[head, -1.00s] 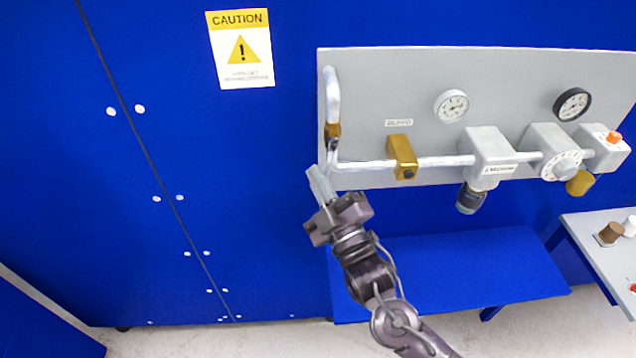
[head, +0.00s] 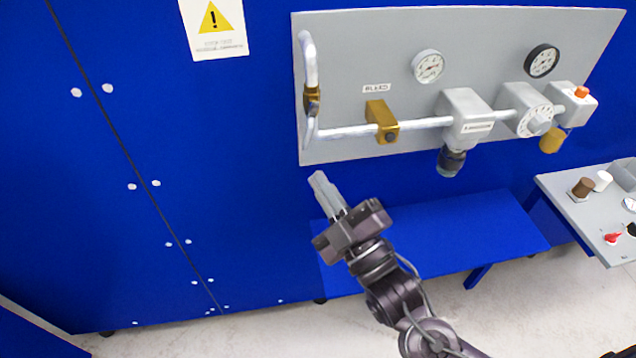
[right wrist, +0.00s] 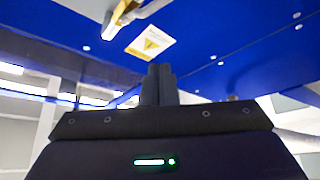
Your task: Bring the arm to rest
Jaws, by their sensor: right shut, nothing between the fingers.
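My right gripper (head: 322,184) shows in the head view in front of the blue wall, just below the lower left corner of the grey panel (head: 345,60). Its fingers are shut together with nothing between them and point up and to the left. It is apart from the pipe and the panel. In the right wrist view the shut fingers (right wrist: 159,82) stand upright in the middle, with the caution sign (right wrist: 150,41) beyond them. My left gripper is not in view.
The panel carries a bent pipe (head: 309,70), a brass block (head: 381,120), a regulator (head: 465,117) and gauges. A blue bench (head: 450,235) stands below. A grey control box (head: 570,215) with knobs is at the right.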

